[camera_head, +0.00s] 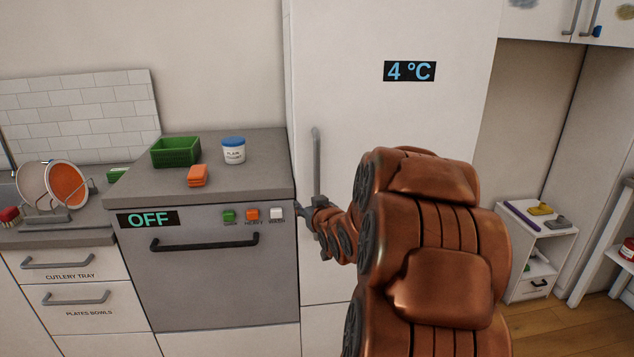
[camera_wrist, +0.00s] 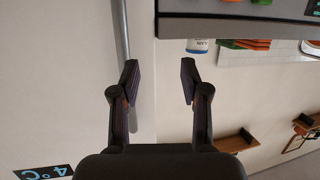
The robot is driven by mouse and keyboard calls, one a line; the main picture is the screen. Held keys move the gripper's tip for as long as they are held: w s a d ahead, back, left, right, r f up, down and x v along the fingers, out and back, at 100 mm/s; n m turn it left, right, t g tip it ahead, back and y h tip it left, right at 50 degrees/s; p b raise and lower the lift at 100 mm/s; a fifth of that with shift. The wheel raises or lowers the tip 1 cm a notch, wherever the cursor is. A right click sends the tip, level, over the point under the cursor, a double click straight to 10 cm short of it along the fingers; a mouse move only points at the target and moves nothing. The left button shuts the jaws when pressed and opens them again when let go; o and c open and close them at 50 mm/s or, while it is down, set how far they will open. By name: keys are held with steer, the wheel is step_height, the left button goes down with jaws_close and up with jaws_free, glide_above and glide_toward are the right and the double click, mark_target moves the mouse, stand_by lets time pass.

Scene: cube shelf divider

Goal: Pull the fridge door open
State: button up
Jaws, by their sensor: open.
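The fridge is tall and white, with its door (camera_head: 390,120) shut and a black "4 °C" display (camera_head: 409,71) on it. Its grey vertical handle (camera_head: 316,160) is near the door's left edge. My gripper (camera_head: 318,216) is at the handle's lower end in the head view, partly hidden by my arm. In the wrist view my gripper (camera_wrist: 158,80) is open, with nothing held between its fingertips. There the handle (camera_wrist: 121,35) runs behind the left finger, not midway between the fingers. I cannot tell whether they touch. The display shows upside down at lower left (camera_wrist: 45,172).
A grey appliance (camera_head: 215,270) with an "OFF" display and black handle stands left of the fridge. A green basket (camera_head: 176,151), orange blocks (camera_head: 198,176) and a blue-lidded tub (camera_head: 233,150) are on top. A white shelf unit (camera_head: 535,250) stands right; floor shows there.

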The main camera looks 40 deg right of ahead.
mark_target(318, 180)
steer(key=s+d+r+t+h, duration=0.1)
steer(key=d+r+t+h, duration=0.15)
steer(key=d, duration=0.25)
steer(key=shift+m+y, duration=0.4)
steer(key=shift+y, duration=0.05)
steer(key=shift+p+x, duration=0.95)
steer(key=shift+x, duration=2.8)
steer(key=shift+s+d+r, duration=0.1)
steer(key=shift+d, duration=0.05)
jaws_close()
